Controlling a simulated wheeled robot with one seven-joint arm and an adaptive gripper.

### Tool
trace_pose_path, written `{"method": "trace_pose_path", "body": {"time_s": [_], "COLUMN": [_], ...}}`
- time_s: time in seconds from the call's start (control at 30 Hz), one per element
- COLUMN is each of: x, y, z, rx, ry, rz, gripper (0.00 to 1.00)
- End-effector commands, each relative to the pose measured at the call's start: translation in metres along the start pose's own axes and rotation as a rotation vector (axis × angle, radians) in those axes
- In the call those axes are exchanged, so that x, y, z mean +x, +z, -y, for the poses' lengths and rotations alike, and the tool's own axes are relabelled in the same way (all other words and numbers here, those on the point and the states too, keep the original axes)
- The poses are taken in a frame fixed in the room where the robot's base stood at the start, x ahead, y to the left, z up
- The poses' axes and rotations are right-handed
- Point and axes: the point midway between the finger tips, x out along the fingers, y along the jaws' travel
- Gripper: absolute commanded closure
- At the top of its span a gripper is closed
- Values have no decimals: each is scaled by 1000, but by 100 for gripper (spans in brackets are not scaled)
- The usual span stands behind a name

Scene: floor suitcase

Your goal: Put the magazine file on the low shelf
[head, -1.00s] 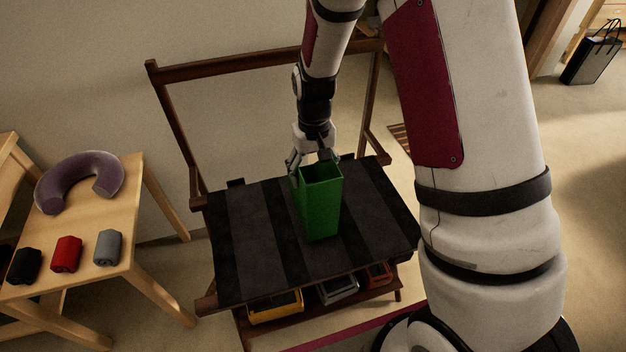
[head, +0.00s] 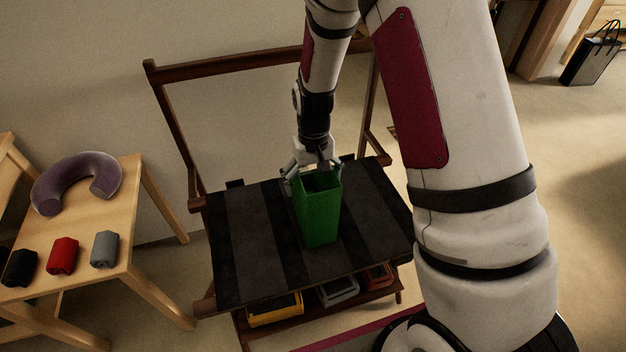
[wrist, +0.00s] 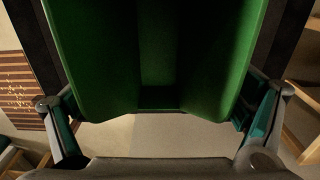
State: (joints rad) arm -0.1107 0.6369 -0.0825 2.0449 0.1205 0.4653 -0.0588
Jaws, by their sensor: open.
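The green magazine file (head: 319,212), open at the top, stands on the black-strapped top of a dark wooden rack (head: 245,240). My gripper (head: 313,174) is at its upper back edge, open, with one finger at each side. In the wrist view the file (wrist: 150,50) fills the upper middle between the spread fingers (wrist: 155,118); I cannot tell whether they touch it. The low shelf (head: 358,303) is under the rack's top, mostly hidden by it.
Yellow (head: 275,309), grey (head: 338,290) and red (head: 378,275) items sit on the low shelf. A light wooden bench (head: 135,220) at left holds a purple neck pillow (head: 75,180) and small rolls. A dark bag (head: 592,52) stands far right.

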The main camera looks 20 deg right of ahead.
Motion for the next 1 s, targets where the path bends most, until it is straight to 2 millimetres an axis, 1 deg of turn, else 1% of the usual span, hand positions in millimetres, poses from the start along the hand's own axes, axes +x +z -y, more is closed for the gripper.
{"method": "trace_pose_path", "body": {"time_s": [0.13, 0.23, 0.37, 0.5, 0.6, 0.7, 0.83, 1.0], "x": [-5, -17, -42, -72, -90, -105, -117, -122], "y": [0, 0, -1, -1, -1, 0, 0, 0], "z": [0, 0, 0, 0, 0, 0, 0, 0], "rx": [0, 0, 0, -1, 0, 0, 0, 0], "ry": [0, 0, -1, 0, 0, -1, 0, 0], "rz": [-1, -2, -5, -5, -4, -3, -2, 0], "gripper": [6, 6, 6, 6, 6, 6, 6, 6]}}
